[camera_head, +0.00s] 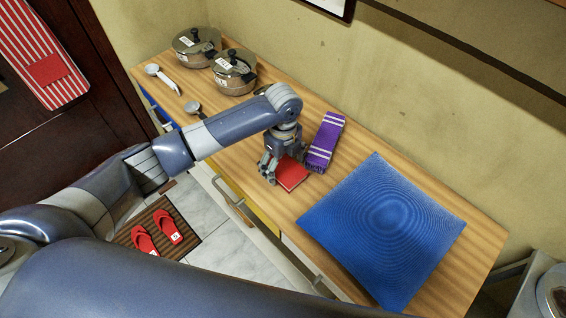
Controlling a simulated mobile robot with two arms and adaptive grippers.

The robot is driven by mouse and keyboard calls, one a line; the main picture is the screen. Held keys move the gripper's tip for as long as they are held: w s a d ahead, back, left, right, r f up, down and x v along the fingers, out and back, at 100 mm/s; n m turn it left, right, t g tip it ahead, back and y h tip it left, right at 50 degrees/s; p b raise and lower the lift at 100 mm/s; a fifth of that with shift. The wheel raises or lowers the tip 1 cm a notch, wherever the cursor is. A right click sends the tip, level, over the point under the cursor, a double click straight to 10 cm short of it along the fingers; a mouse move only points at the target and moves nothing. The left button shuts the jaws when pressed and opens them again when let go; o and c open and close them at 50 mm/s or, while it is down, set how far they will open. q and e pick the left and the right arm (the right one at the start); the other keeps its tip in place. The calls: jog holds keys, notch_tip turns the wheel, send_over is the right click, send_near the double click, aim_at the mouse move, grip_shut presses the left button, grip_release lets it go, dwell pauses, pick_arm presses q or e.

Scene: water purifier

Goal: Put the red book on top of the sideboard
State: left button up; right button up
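The red book (292,175) lies on the wooden top of the sideboard (232,158), near its front edge. My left gripper (284,168) is right above the book, pointing down, with its fingers spread apart and part of the book showing between and below them. The gripper hides the back of the book, and I cannot tell whether a finger touches it. My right gripper is not in view.
A purple striped cloth-like item (326,140) lies just right of the book. A large blue square plate (385,225) covers the right part. Two lidded pots (234,72) and ladles (160,77) are at the far left. Red slippers (168,227) lie on a floor mat.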

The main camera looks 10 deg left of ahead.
aim_at(283, 167)
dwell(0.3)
pick_arm(q)
jog(key=shift+r, duration=0.2)
jog(key=shift+r+p, duration=0.6)
jog(key=shift+p, duration=0.05)
notch_tip(283, 167, up, 11)
jog(key=p, duration=1)
jog(key=shift+p, duration=0.35)
jog(key=shift+f, duration=0.15)
